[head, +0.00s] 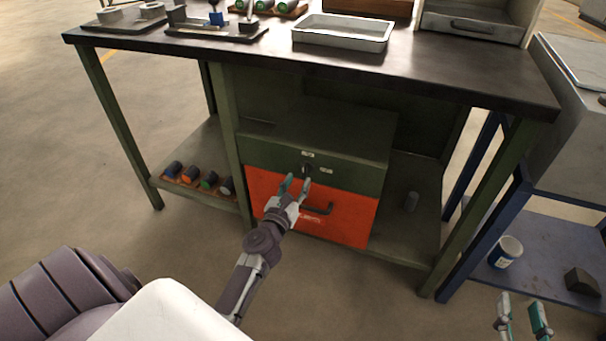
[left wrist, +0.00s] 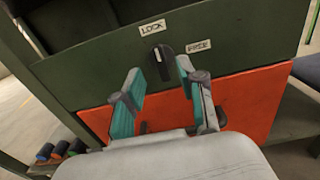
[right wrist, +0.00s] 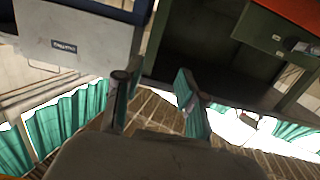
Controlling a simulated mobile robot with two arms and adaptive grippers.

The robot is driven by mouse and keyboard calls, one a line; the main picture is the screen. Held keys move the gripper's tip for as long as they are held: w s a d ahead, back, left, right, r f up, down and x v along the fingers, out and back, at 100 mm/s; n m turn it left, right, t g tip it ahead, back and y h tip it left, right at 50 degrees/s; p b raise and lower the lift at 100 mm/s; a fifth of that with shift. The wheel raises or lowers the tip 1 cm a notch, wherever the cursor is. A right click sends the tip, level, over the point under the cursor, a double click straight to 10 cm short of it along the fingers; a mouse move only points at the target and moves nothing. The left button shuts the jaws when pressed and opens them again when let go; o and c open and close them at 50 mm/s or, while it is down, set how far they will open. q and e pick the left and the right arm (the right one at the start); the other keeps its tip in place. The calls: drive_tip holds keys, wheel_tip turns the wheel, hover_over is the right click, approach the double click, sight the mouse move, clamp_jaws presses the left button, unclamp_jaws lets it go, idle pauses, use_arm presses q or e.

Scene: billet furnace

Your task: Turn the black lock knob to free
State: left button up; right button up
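The black lock knob (head: 307,168) sits on the green panel above the orange drawer (head: 345,217). In the left wrist view the knob (left wrist: 161,62) is tilted slightly, its white-marked end up toward the LOCK label (left wrist: 153,27). The FREE label (left wrist: 199,46) is to its right. My left gripper (head: 297,180) is open, its fingertips (left wrist: 158,69) on either side of the knob in the left wrist view. I cannot tell whether they touch it or stop short. My right gripper (head: 523,305) is open and empty at the lower right, away from the knob.
The drawer handle (head: 318,209) sticks out just below my left gripper. The dark bench top (head: 270,55) overhangs the panel. A blue-framed stand (head: 545,245) with a white can (head: 505,252) is at the right. The floor in front is clear.

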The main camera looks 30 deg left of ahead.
sight(303, 173)
use_arm(q)
drive_tip(key=shift+x, duration=2.25)
use_arm(e)
drive_tip(key=shift+w+a+r+t+y, duration=0.1)
drive_tip(key=shift+a+r+t+y, duration=0.1)
drive_tip(key=shift+r+t, duration=0.35)
drive_tip(key=shift+w+a+r+t+y, duration=0.1)
drive_tip(key=shift+r+t+y, duration=0.15)
drive_tip(key=shift+r, duration=0.5)
use_arm(q)
drive_tip(key=shift+c, duration=0.2)
drive_tip(key=shift+d, duration=0.1)
clamp_jaws()
